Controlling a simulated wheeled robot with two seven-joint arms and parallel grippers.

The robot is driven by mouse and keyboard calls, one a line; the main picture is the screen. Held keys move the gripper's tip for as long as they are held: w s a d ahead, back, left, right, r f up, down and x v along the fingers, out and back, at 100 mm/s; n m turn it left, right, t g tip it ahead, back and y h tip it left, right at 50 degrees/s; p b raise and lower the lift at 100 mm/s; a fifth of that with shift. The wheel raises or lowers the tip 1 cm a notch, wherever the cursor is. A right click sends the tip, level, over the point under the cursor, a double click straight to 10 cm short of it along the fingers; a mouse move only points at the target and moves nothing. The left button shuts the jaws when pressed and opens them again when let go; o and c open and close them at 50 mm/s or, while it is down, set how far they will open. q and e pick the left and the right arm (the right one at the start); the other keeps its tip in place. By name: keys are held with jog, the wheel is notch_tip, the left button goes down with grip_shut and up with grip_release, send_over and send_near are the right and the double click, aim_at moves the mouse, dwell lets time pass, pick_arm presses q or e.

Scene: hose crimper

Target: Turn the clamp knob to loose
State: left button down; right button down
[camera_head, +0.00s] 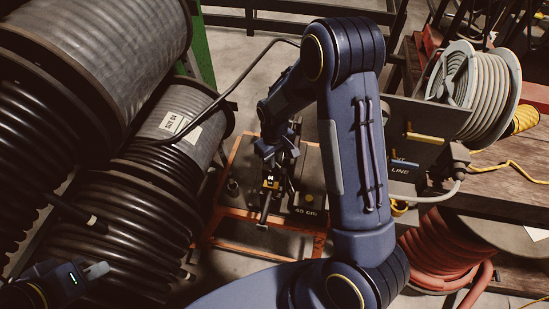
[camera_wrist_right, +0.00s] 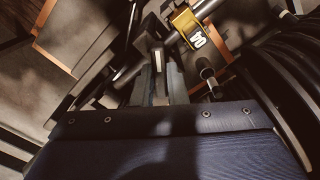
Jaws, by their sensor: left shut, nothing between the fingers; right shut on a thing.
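My right gripper (camera_head: 272,160) reaches down over the crimper at the middle of the head view. It is shut on a small dark part, taken to be the clamp knob, which the fingers mostly hide. In the right wrist view the fingers (camera_wrist_right: 157,80) point up the picture, close around that part. The knob's setting cannot be read. A yellow tag with a white mark (camera_wrist_right: 187,22) is beside the fingers; a yellow piece (camera_head: 270,184) shows just below the gripper in the head view. My left gripper (camera_head: 95,271) is shut and empty at the lower left.
The crimper's dark plate marked "45" (camera_head: 308,205) stands within an orange frame (camera_head: 240,249) on the floor. Large black hose reels (camera_head: 140,215) crowd the left. A grey hose reel (camera_head: 483,85), a grey box (camera_head: 425,118) and red hose (camera_head: 437,258) are at the right.

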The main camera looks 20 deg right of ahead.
jog(key=n+b, duration=0.2)
jog(key=n, duration=0.1)
jog(key=shift+f, duration=0.1)
jog(key=shift+n+b, duration=0.8)
jog(key=shift+n, duration=1.4)
jog(key=c, duration=1.4)
grip_release()
jog(key=shift+c, duration=0.2)
jog(key=shift+r, duration=0.25)
